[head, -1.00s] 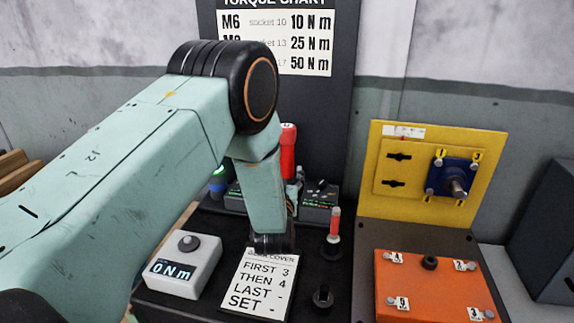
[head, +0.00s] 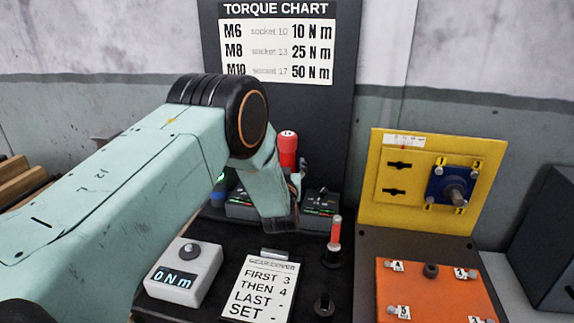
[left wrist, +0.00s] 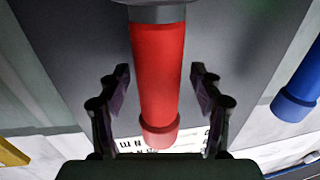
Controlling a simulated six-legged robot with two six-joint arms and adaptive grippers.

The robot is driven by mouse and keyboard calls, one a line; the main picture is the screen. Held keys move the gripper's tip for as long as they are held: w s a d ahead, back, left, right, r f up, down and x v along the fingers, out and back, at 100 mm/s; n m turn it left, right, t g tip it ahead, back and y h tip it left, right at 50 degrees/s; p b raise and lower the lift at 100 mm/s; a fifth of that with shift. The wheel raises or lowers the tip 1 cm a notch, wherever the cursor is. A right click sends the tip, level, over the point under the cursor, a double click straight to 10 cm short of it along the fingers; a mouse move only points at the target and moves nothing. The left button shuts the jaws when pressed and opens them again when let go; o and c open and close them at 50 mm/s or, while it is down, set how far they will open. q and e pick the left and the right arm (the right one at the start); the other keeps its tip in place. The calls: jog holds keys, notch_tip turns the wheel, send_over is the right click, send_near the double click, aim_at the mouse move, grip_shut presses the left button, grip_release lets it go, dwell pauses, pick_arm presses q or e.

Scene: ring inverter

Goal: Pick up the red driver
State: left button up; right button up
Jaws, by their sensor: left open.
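The red driver (head: 287,150) stands upright at the back of the black bench, partly hidden behind my left arm in the head view. In the left wrist view its red handle (left wrist: 158,75) lies between the two fingers of my left gripper (left wrist: 158,85). The gripper is open, with a gap on each side of the handle, and neither finger touches it. In the head view the left gripper's fingers are mostly hidden behind my wrist link. My right gripper is not in view.
A blue handle (left wrist: 299,85) stands to the right in the left wrist view. A small red-handled tool (head: 335,232), a grey 0 N m display box (head: 183,272) and a white instruction card (head: 259,288) are nearer. A yellow panel (head: 400,215) and orange block (head: 425,290) stand right.

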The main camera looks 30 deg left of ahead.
pick_arm(q)
jog(key=c, duration=1.3)
jog(key=shift+w+r, duration=0.1)
jog(key=shift+r, duration=0.05)
grip_shut()
jog(key=shift+r, duration=0.1)
